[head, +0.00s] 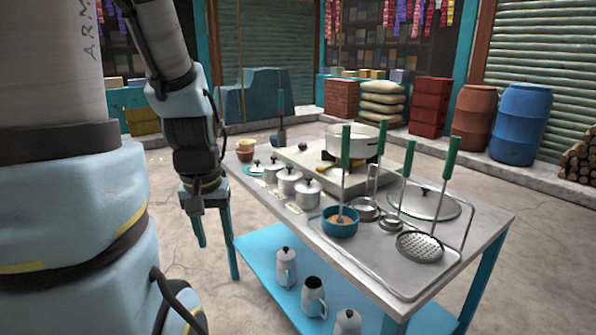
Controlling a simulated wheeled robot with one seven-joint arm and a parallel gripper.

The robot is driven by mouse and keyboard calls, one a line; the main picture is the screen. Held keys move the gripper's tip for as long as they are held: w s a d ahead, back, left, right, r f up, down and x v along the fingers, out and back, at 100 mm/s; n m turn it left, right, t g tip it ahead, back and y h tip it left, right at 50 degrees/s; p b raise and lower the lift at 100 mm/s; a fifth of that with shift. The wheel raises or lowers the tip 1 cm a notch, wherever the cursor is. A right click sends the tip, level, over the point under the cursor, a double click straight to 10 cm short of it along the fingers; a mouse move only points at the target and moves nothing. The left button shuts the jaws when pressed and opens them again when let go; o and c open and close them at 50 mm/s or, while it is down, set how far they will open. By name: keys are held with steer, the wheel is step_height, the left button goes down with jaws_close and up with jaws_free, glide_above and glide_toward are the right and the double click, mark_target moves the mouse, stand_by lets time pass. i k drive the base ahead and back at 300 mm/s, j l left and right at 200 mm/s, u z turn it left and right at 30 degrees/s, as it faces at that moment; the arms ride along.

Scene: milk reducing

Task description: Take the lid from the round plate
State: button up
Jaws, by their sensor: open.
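A wide round metal lid (432,201) with a small dark knob lies flat near the right back of the metal table. My gripper (199,227) hangs pointing down, open and empty, off the left side of the table. It is well apart from the lid, with the table's canisters between them. One finger shows clearly; the other is hard to make out.
A blue bowl (340,224) with a ladle, a skimmer (419,247) and small pans crowd the front right. Lidded canisters (289,181) line the left edge. Kettles (314,297) stand on the blue lower shelf (262,262).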

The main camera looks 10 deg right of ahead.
mark_target(255, 169)
steer(key=i+j+z, duration=0.15)
steer(key=z, duration=0.2)
steer(key=i+j+z, duration=0.15)
steer(key=z, duration=0.25)
steer(key=i+j+z, duration=0.1)
steer(key=j+z, duration=0.25)
steer(key=i+j+z, duration=0.2)
steer(key=j, duration=0.35)
steer(key=i+j+z, duration=0.15)
steer(key=j, duration=0.45)
steer(key=i+j+z, duration=0.2)
steer(key=j, duration=0.4)
steer(key=j+z, duration=0.2)
steer(key=j, duration=0.4)
steer(key=i+j, duration=0.1)
steer(key=j, duration=0.45)
steer(key=i+j, duration=0.1)
steer(key=j, duration=0.5)
steer(key=i+j, duration=0.1)
steer(key=j, duration=0.45)
steer(key=i+j, duration=0.15)
